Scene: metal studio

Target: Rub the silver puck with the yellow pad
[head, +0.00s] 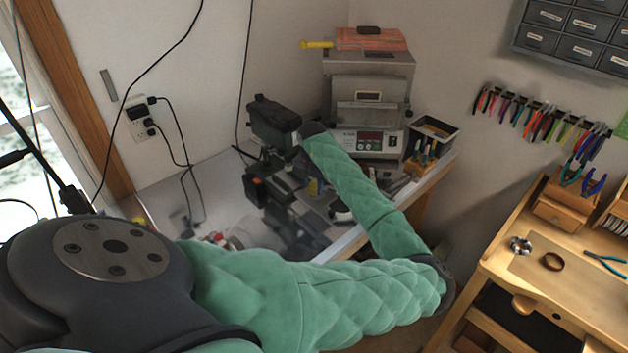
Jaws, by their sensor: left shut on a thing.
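My left arm, in a green quilted sleeve, crosses the head view and bends back over the white bench (345,243) in the corner. My right gripper is not in view.
A grey oven-like unit (368,105) with a red display stands at the back of the bench. A dark bin (437,131) and tools stand to its right. A wooden workbench (500,262) at the right bears a small silver round thing (520,246) and a brown ring (552,261).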

